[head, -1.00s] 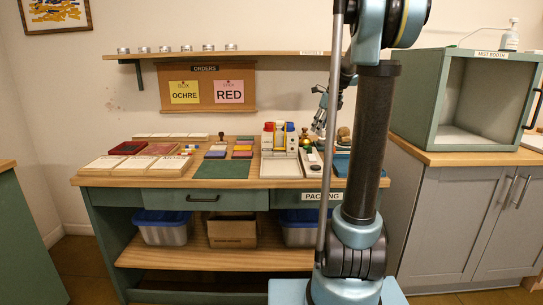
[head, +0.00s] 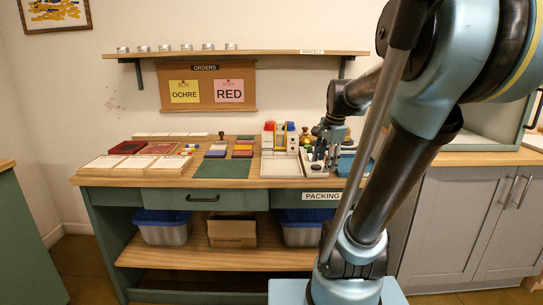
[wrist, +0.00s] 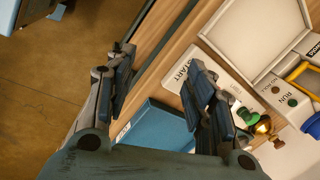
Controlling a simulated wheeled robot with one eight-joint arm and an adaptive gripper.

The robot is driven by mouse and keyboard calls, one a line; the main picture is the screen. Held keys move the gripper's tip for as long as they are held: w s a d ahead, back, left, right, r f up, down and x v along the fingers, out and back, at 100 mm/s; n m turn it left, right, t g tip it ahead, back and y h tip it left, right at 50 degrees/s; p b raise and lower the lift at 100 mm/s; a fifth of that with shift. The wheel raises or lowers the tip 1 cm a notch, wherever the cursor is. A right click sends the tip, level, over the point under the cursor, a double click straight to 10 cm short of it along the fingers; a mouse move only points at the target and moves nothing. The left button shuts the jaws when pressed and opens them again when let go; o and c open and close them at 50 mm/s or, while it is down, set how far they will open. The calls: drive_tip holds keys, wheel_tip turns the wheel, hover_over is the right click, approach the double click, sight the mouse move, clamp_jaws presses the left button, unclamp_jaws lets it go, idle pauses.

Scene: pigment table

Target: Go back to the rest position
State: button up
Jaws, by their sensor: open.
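My gripper (head: 328,152) is over the right part of the work table, beside the white panel and the blue tray (head: 346,164). In the wrist view my gripper (wrist: 163,85) has its two fingers spread apart, with nothing between them. The white panel marked START (wrist: 235,90) is partly hidden behind the right finger. My arm crosses the right side of the head view and hides most of the mist booth.
The table (head: 265,183) holds a green mat (head: 222,170), trays, colour blocks and a white machine (head: 281,165). A shelf (head: 270,54) with small tins is on the wall above. A grey cabinet (head: 450,215) stands at the right. The wrist view shows open floor (wrist: 50,80) beyond the table edge.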

drive_tip(key=s+f+n+h, duration=0.1)
drive_tip(key=s+f+n, duration=1.2)
drive_tip(key=s, duration=0.4)
drive_tip(key=shift+s+d+f, duration=0.2)
drive_tip(key=shift+f, duration=0.35)
drive_tip(key=shift+w+f, duration=0.2)
drive_tip(key=shift+w, duration=0.3)
